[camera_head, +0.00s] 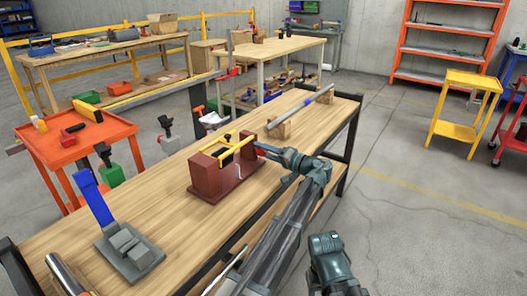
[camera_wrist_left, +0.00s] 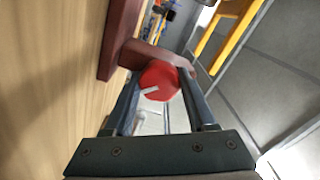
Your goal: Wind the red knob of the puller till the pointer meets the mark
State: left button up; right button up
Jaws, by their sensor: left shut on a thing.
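The puller (camera_head: 203,176) is a brown-red frame on a base plate on the wooden bench, with yellow bars across its top. My left gripper (camera_head: 262,149) reaches its right end. In the left wrist view the red knob (camera_wrist_left: 160,78) sits between the two fingers of my left gripper (camera_wrist_left: 160,86), which is shut on it. The knob has a short white line on its face, pointing to the lower left. The brown-red end wall (camera_wrist_left: 128,50) is just behind the knob. In the head view the gripper mostly hides the knob. I cannot make out the pointer or the mark.
The bench top (camera_head: 150,205) is clear around the puller. A grey block with a blue lever (camera_head: 93,197) stands at the near left. A grey rod on wooden blocks (camera_head: 300,111) lies at the far end. An orange tool cart (camera_head: 72,148) stands left of the bench.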

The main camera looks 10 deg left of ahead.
pick_arm(q)
jog(key=shift+m, duration=0.6)
jog(key=o, duration=1.4)
